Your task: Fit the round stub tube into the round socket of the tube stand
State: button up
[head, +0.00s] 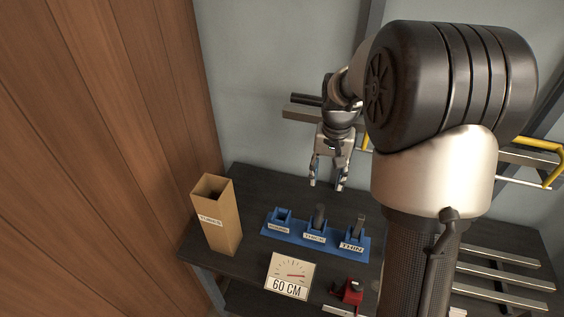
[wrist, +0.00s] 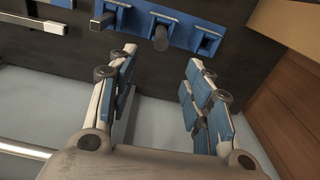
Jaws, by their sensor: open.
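A blue stand (head: 290,238) on the dark bench has three labelled holders. A dark round stub tube (head: 319,214) stands upright in the middle holder, and its end shows in the wrist view (wrist: 160,38). The right holder (head: 353,243) carries a thinner, squarer-looking piece (head: 360,222). The left holder (head: 282,216) looks empty, also in the wrist view (wrist: 207,41). My gripper (head: 326,184) points down, open and empty, above and behind the stand. The wrist view shows its two blue-padded fingers apart (wrist: 163,60). I cannot make out a separate round socket.
A tall cardboard box (head: 229,232) stands left of the stand. A 60 CM dial sign (head: 290,276) and a red fixture (head: 349,290) are in front. Metal bars (head: 505,270) lie at the right. A rail with a dark rod (head: 305,99) is behind my arm, which hides part of the bench.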

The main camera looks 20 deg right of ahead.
aim_at(322, 206)
jog(key=shift+m, duration=0.3)
jog(key=f+b, duration=0.1)
jog(key=f, duration=0.4)
jog(key=w+f+b, duration=0.1)
jog(key=f, duration=0.4)
jog(key=f+b, duration=0.1)
jog(key=f, duration=0.4)
jog(key=shift+w+d+f, duration=0.15)
jog(key=shift+w+d, duration=0.05)
jog(key=shift+d, duration=0.15)
jog(key=shift+a+f+b, duration=0.15)
jog(key=shift+f+b, duration=0.25)
jog(key=shift+f, duration=1)
jog(key=shift+a+f+b, duration=0.1)
jog(key=shift+f+b, duration=0.3)
jog(key=shift+f, duration=0.95)
jog(key=shift+s, duration=0.1)
jog(key=shift+r, duration=0.1)
grip_shut()
